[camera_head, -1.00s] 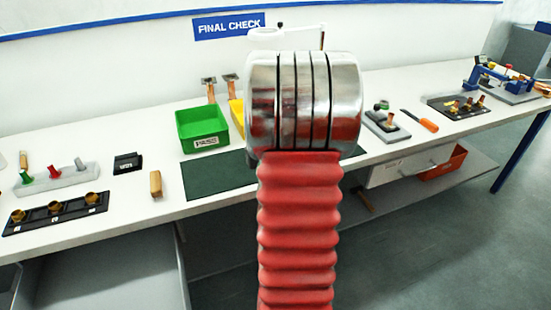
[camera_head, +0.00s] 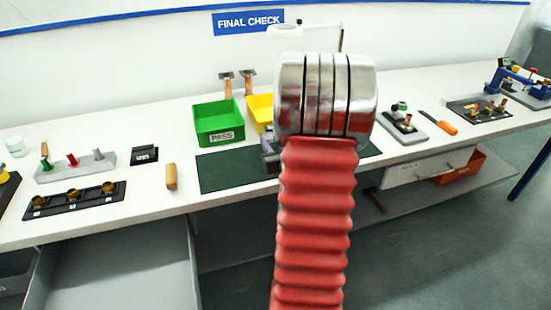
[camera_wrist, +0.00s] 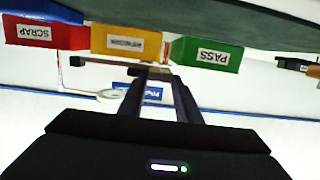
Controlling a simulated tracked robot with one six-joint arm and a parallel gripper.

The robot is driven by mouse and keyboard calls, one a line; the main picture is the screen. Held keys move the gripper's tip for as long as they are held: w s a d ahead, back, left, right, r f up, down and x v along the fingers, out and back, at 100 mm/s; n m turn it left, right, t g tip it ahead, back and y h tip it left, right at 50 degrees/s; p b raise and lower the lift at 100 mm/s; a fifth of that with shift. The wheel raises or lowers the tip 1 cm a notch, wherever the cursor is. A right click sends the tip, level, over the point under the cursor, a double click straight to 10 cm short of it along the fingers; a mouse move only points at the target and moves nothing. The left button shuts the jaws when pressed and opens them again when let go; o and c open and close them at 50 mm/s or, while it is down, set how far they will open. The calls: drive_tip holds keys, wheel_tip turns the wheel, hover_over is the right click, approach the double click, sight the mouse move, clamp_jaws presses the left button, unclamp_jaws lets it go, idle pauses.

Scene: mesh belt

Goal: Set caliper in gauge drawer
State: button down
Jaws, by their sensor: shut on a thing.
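My gripper (camera_wrist: 158,78) shows in the wrist view, its two dark fingers shut on a slim dark bar, which appears to be the caliper (camera_wrist: 95,64). The caliper lies crosswise at the fingertips, in front of the yellow bin. A pale drawer front (camera_head: 410,170) shows under the bench at right. I cannot read a label naming either as the gauge drawer.
On the white bench stand a green PASS bin (camera_head: 218,123), a yellow bin (camera_head: 260,108) and, in the wrist view, a red SCRAP bin (camera_wrist: 45,33). A dark green mat (camera_head: 225,172) lies in front. A black gauge tray (camera_head: 75,198) and wooden block (camera_head: 171,176) are left.

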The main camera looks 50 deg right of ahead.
drive_tip(key=shift+f, duration=1.35)
drive_tip(key=shift+f, duration=2.05)
drive_tip(key=c, duration=1.3)
unclamp_jaws()
drive_tip(key=shift+f, duration=0.15)
